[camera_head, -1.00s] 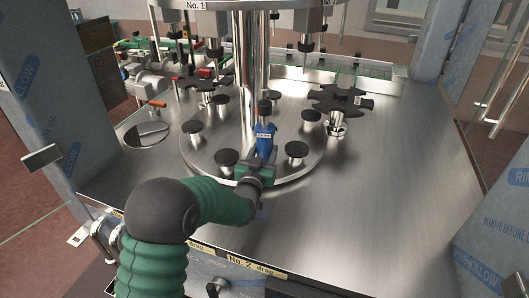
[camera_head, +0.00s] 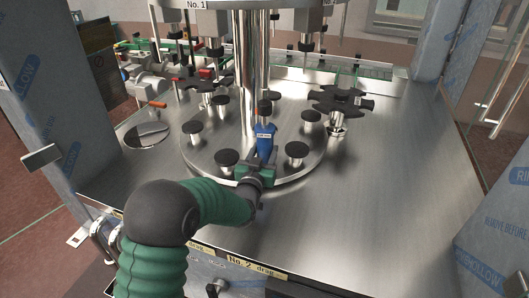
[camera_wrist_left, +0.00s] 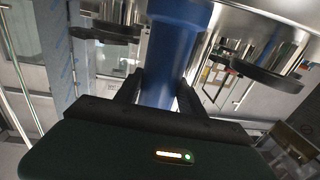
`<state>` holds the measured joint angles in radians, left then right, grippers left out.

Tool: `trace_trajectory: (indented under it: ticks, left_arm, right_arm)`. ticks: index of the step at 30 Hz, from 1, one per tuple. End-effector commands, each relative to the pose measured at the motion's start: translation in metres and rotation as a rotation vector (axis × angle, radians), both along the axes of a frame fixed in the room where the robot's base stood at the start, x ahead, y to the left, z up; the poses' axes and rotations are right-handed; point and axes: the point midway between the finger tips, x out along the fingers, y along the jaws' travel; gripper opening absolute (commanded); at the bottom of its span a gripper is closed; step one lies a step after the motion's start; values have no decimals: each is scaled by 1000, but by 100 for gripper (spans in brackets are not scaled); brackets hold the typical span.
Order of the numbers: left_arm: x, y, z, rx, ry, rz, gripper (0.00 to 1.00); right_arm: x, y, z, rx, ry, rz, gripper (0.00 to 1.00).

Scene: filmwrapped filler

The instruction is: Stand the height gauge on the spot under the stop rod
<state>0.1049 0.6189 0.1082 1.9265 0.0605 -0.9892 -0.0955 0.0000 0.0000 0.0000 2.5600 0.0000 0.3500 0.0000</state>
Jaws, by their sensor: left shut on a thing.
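The height gauge (camera_head: 265,139) is a blue body with a small white label and a black top, upright over the round steel plate (camera_head: 312,158). My left gripper (camera_head: 260,165), at the end of the green-sleeved arm, is shut on its lower part. In the left wrist view the blue gauge (camera_wrist_left: 168,55) stands between the two dark fingers. I cannot tell whether its foot touches the plate; the gripper hides it. I cannot pick out the stop rod or the spot for certain. My right gripper is not in view.
Several black-topped pedestals (camera_head: 297,150) ring the plate around a thick steel column (camera_head: 247,70). A black star wheel (camera_head: 338,103) stands behind right. Nozzles (camera_head: 305,42) hang from the upper disc. Wrapped posts (camera_head: 40,90) flank the table. The steel table (camera_head: 400,170) is clear at right.

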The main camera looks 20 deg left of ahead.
Motion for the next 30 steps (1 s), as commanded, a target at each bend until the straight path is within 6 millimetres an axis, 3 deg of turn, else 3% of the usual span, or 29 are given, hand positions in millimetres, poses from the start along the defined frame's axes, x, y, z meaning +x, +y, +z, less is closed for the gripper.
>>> trace_trajectory:
  ticks: [8, 9, 14, 25, 30]
  left_arm:
    - [-1, -1, -7, -2, 15, -2, 0]
    - [-1, -1, -7, -2, 15, -2, 50]
    - [-1, -1, -6, -2, 12, -2, 71]
    - [-6, -1, -6, -1, 12, -1, 72]
    - [-39, -3, -6, -1, 10, -2, 72]
  right_arm:
    - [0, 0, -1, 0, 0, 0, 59]
    - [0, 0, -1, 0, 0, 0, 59]
    - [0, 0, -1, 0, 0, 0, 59]
    - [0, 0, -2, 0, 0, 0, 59]
    - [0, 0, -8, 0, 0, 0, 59]
